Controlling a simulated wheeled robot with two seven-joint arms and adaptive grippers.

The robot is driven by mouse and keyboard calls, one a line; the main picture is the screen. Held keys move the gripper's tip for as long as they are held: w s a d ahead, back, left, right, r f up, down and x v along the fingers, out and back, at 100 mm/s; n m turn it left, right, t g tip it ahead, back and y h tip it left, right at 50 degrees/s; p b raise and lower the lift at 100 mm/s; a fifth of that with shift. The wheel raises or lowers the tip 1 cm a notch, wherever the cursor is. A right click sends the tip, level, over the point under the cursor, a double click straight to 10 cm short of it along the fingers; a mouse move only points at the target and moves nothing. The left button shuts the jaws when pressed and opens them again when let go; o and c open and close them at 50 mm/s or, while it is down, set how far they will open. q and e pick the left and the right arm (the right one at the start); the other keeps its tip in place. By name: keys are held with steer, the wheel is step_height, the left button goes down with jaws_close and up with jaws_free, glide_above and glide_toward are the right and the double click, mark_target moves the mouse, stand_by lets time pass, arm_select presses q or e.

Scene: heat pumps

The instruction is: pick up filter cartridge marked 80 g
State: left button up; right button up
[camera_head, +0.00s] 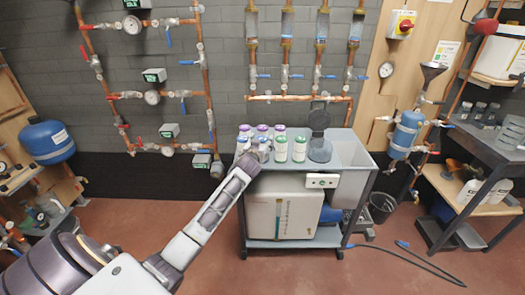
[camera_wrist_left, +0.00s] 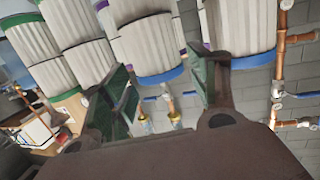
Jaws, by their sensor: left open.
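Several white ribbed filter cartridges with coloured end bands stand grouped on the trolley top. In the head view a green-capped cartridge (camera_head: 281,150) and another green-capped cartridge (camera_head: 299,151) are at the front, with purple-capped cartridges (camera_head: 262,128) behind. I cannot read an 80 g marking on any of them. My left gripper (camera_head: 250,163) is at the front left of the group and hides part of it. In the left wrist view the gripper (camera_wrist_left: 165,88) is open, and a blue-banded cartridge (camera_wrist_left: 152,45) shows between and beyond its fingers. Contact cannot be told.
The trolley (camera_head: 350,150) has a grey basin at its right and a white unit (camera_head: 283,208) on its lower shelf. A dark round-topped item (camera_head: 319,147) stands right of the cartridges. Copper pipes line the wall behind. A cable (camera_head: 405,262) lies on the floor at right.

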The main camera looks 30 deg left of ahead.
mark_target(263, 138)
arm_select(q)
steer(key=shift+x, duration=1.35)
steer(key=shift+w, duration=0.15)
arm_select(e)
steer(key=shift+w+a+r, duration=0.1)
steer(key=shift+w+a, duration=0.1)
steer(key=shift+w, duration=0.1)
steer(key=shift+s, duration=0.1)
arm_select(q)
steer(key=c, duration=1.2)
steer(key=shift+r, duration=0.1)
